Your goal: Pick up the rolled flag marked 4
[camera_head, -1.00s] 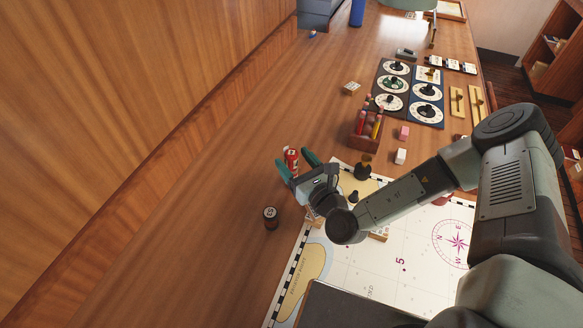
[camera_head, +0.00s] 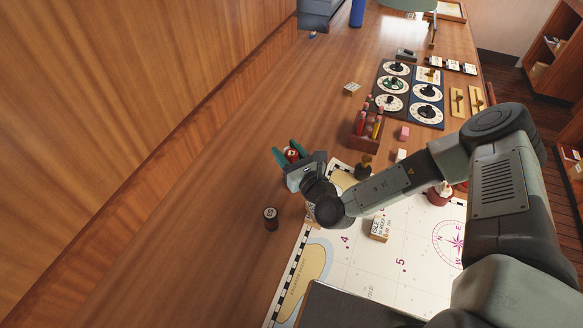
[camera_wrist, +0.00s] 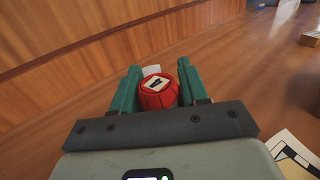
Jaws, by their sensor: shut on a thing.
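The rolled flag marked 4 is a red roll (camera_wrist: 158,97) with a pale label on its end; in the wrist view the label shows a dark mark that reads like a 4. It stands between the two green fingers of my gripper (camera_wrist: 157,88), which are shut on it. In the head view the red flag (camera_head: 292,154) shows between the fingertips of my gripper (camera_head: 289,151), its lower part hidden by the gripper. I cannot tell whether it touches the table. A dark roll with a pale round label (camera_head: 270,213) stands on the table, apart from my gripper.
A sea chart (camera_head: 340,262) with small blocks lies below my arm. A wooden rack of coloured sticks (camera_head: 366,130), a board of dials (camera_head: 408,92) and small pink and white blocks stand farther right. The wooden table (camera_head: 215,190) is clear to the left, up to a wood-panelled wall (camera_head: 110,110).

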